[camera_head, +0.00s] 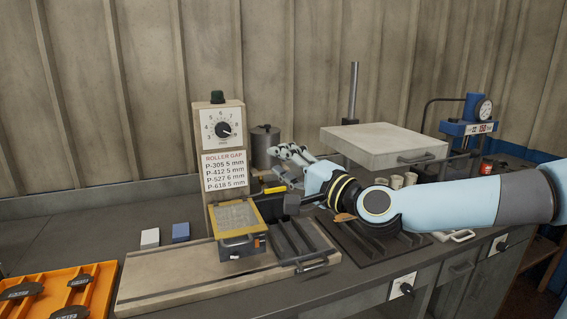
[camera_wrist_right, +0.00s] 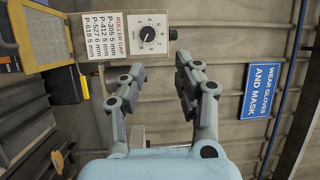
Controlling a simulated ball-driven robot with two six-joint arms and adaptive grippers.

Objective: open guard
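The guard (camera_head: 238,217) is a yellow-framed mesh panel on the front of the roller machine, tilted and lying over its lower part. Its edge also shows at the upper left of the right wrist view (camera_wrist_right: 42,36). My right gripper (camera_head: 285,152) is to the right of the machine's post and above the guard, apart from it. In the right wrist view its two fingers (camera_wrist_right: 155,76) are spread with nothing between them. The machine's dial (camera_head: 222,129) and roller gap sign (camera_head: 225,171) show clearly. My left gripper is not in view.
An orange tray (camera_head: 88,290) with dark brake shoes is at the lower left. White and blue blocks (camera_head: 180,232) lie left of the machine. A grey canister (camera_head: 265,146) stands behind. A pale lifted lid (camera_head: 383,144) and a blue press (camera_head: 470,127) are to the right.

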